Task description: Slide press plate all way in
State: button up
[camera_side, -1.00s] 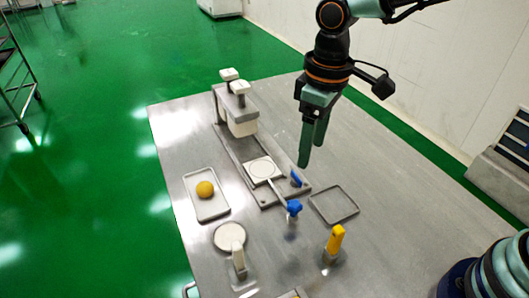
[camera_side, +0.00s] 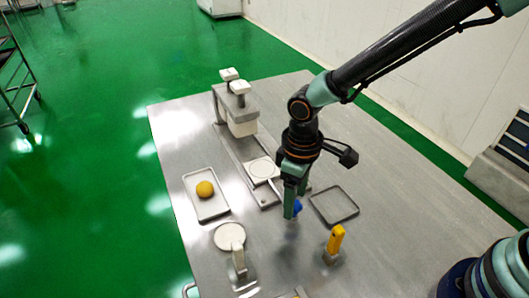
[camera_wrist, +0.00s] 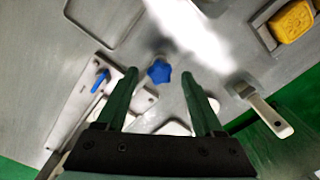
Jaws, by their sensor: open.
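The press plate (camera_side: 263,170) is a pale square plate with a round top. It lies on the rail of the machine, in front of the press head (camera_side: 242,121) and apart from it. A rod runs from it to a blue star-shaped knob (camera_side: 298,207), partly hidden behind my gripper in the side view. My gripper (camera_side: 289,212) points down at the knob and is open. In the wrist view the knob (camera_wrist: 158,70) shows between the two green fingers, near their tips; I cannot tell whether they touch it.
An empty tray (camera_side: 352,213) lies to the right. A yellow-handled part (camera_side: 336,239), a pale disc (camera_side: 229,236) and a white lever (camera_side: 238,258) stand at the front. A small blue lever (camera_wrist: 102,80) shows in the wrist view.

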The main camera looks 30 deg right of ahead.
jog(key=shift+f, duration=0.45)
grip_shut()
dwell(1.2)
